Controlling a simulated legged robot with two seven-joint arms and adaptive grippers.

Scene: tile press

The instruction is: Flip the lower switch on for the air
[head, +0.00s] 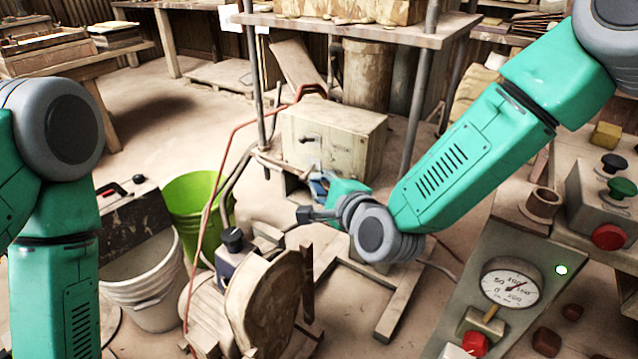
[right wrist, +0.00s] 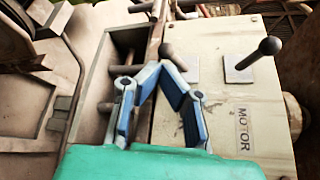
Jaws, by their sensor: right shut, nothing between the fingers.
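A beige switch box (head: 340,140) stands under the shelf in the middle of the head view. In the right wrist view its face carries a plate marked MOTOR (right wrist: 243,132) and a dark-knobbed lever, the upper switch (right wrist: 270,46). A second switch plate (right wrist: 187,68) sits left of it, by my fingertips; this is the lower switch, its lever (right wrist: 166,50) partly hidden. My right gripper (head: 322,185), with blue fingers, is at the box's lower front edge. It is shut with nothing held; its fingertips (right wrist: 158,68) are close to the lower lever, contact unclear. My left gripper is out of view.
A shelf frame (head: 408,110) has a post right of the box. A green bucket (head: 195,190) and white buckets (head: 150,290) stand to the left. A red hose (head: 212,200) runs past the box. A gauge panel (head: 455,300) is at lower right.

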